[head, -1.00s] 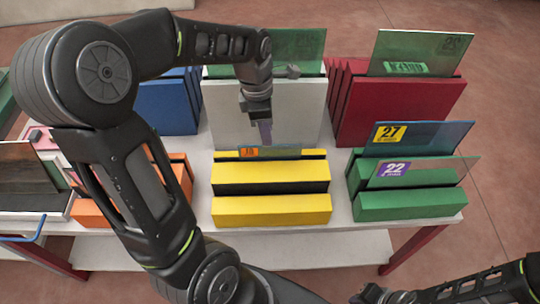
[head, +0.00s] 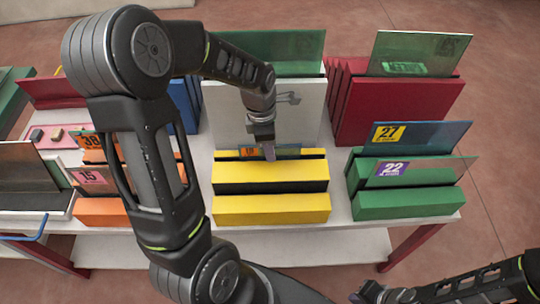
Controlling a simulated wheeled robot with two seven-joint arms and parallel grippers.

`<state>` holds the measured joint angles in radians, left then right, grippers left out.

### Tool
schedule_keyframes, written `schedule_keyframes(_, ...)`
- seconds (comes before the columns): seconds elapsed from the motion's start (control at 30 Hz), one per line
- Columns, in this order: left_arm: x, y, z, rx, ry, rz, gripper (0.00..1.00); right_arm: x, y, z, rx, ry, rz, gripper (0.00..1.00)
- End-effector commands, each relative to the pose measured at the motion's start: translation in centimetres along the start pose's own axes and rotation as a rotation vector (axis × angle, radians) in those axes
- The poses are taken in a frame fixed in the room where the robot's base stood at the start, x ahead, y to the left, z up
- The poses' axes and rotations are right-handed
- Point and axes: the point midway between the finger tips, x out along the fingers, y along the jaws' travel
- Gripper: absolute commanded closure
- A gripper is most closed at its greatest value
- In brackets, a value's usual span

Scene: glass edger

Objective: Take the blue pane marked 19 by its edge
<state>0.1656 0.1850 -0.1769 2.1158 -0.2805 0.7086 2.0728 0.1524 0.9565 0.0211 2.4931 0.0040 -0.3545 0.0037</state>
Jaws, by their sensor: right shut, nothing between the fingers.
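A small blue pane (head: 286,153) with an orange label stands in the back slot of the yellow rack (head: 270,208). The label's number is too small to read surely, and part of the pane is hidden behind my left gripper. My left gripper (head: 269,152) points down at the pane's upper edge, a little right of the label. Its fingers are seen edge-on, so I cannot tell whether they are open or touch the pane. My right gripper (head: 372,294) is shut and empty at the bottom of the view, in front of the table.
A white rack (head: 225,115) with a green pane stands behind the yellow one. A green rack (head: 405,205) at right holds panes marked 27 (head: 450,133) and 22 (head: 435,170). A red rack (head: 395,110) stands behind it. Orange racks with panes marked 38 and 15 are left.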

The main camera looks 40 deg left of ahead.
Motion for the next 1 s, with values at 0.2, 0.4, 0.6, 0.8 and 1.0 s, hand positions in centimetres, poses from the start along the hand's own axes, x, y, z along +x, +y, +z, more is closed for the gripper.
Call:
schedule_keyframes(0.2,0.19,-0.01,0.02,0.0,0.0,0.0,0.71,0.01,0.02,0.02,0.0,0.0,0.0,1.0)
schedule_keyframes(0.4,0.17,-0.01,0.03,0.0,-0.001,0.0,0.71,0.01,0.01,0.02,0.0,0.0,0.0,1.0)
schedule_keyframes(0.6,0.15,0.0,0.03,0.0,-0.001,0.0,0.71,0.01,0.01,0.02,0.0,0.0,0.0,1.0)
schedule_keyframes(0.8,0.15,0.0,0.03,0.0,-0.001,0.001,0.87,0.01,0.01,0.01,0.0,0.0,0.0,1.0)
schedule_keyframes(1.0,0.15,0.0,0.03,0.0,-0.001,0.0,1.0,0.01,0.01,0.01,0.0,0.0,0.0,1.0)
